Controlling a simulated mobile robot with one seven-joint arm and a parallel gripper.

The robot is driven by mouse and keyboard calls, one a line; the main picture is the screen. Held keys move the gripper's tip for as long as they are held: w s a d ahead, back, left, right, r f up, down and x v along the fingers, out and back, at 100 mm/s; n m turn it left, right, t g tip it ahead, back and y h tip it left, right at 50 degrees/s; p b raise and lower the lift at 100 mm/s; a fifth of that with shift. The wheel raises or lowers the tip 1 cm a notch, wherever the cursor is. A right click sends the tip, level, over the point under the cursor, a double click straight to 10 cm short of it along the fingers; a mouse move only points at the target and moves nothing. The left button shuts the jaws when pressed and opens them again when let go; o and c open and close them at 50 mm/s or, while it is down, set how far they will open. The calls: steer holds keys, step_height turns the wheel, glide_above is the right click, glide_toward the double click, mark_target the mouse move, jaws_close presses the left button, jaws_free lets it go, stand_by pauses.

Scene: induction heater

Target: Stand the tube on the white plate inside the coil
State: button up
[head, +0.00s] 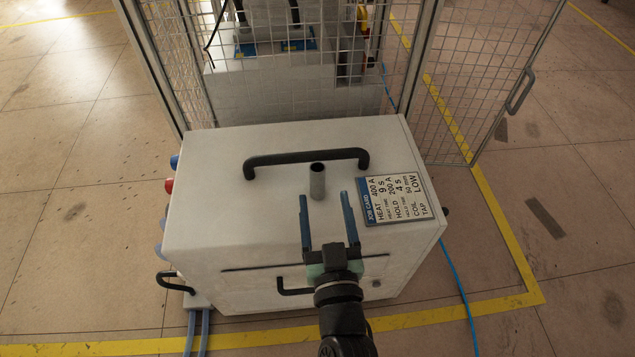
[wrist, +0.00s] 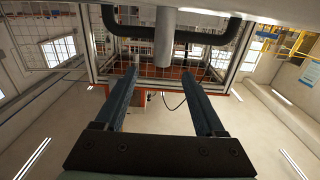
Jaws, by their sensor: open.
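The tube (head: 317,182) is a short grey metal cylinder with a dark open top. It stands upright on the white cabinet's top, in front of the black bar handle. In the wrist view the tube (wrist: 165,38) appears upside down, roughly in line with the gap between my fingers. My gripper (head: 325,194) is open, its two blue fingers pointing at the tube from the near side. In the wrist view the gripper (wrist: 160,72) holds nothing, and the tube shows beyond the fingertips. I cannot make out the coil or the white plate in either view.
The white cabinet (head: 215,240) carries a black bar handle (head: 305,157) and a job card (head: 396,199). Behind it stands a mesh cage (head: 290,90) with blue pads (head: 275,46) inside. A mesh door (head: 490,75) stands open at the right.

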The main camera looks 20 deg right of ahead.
mark_target(319, 177)
steer(key=shift+x, duration=4.2)
steer(key=shift+a+f, duration=0.15)
steer(key=shift+c, duration=0.4)
jaws_close()
